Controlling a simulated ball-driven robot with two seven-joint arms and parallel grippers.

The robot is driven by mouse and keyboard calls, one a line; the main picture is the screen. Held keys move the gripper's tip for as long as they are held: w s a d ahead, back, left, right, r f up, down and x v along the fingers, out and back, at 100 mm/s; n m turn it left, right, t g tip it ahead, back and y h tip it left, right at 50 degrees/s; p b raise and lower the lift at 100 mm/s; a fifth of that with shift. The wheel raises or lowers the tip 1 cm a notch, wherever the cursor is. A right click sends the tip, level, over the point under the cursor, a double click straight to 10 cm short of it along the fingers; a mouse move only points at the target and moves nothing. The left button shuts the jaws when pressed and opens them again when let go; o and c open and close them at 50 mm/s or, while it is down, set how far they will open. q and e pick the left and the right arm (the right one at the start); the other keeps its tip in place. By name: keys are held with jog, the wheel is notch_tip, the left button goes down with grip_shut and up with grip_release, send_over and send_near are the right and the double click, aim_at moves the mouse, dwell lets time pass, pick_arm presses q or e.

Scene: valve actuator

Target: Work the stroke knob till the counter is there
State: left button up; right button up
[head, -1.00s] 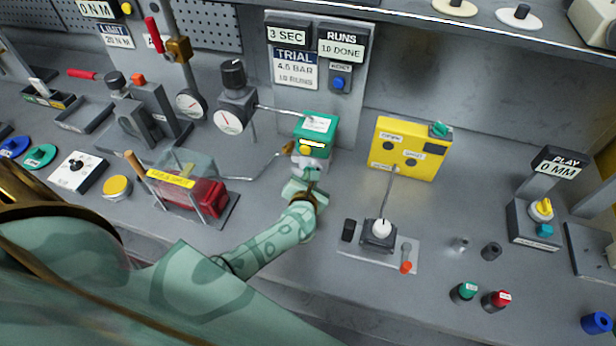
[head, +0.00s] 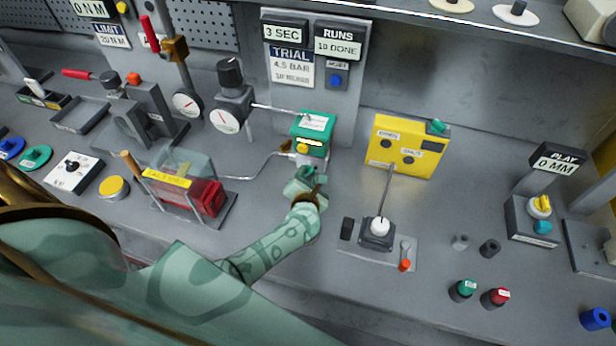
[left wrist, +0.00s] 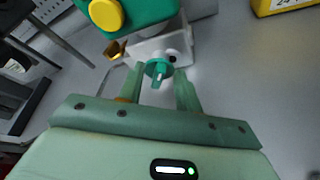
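A green actuator box (head: 312,124) with a yellow button stands at the foot of the back panel, on a pale block (head: 310,160). A small teal knob with a light stem sticks out of this block; it shows in the left wrist view (left wrist: 158,70). I see no label naming it the stroke knob. My left gripper (head: 306,184) is in front of the block. In the left wrist view the gripper (left wrist: 160,88) is open, its fingers on either side of the knob, with gaps visible. The runs counter (head: 340,48) reads 10 DONE. My right gripper is not in view.
The trial card (head: 293,68) reads 4.5 BAR, its last line blurred. A yellow box (head: 407,147) and a joystick-like lever (head: 379,228) stand to the right. A red-bodied caged unit (head: 205,196) lies left of my forearm. Bare bench lies between gripper and lever.

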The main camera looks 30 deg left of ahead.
pick_arm(q)
jog(key=shift+s, duration=0.1)
jog(key=shift+s+d+r, duration=0.1)
jog(key=shift+s+d, duration=0.1)
jog(key=shift+s, duration=0.05)
jog(key=p+v, duration=0.2)
jog(key=v, duration=1.3)
jog(key=shift+s+d+r, duration=0.1)
jog(key=shift+s, duration=0.1)
jog(key=shift+w, duration=0.1)
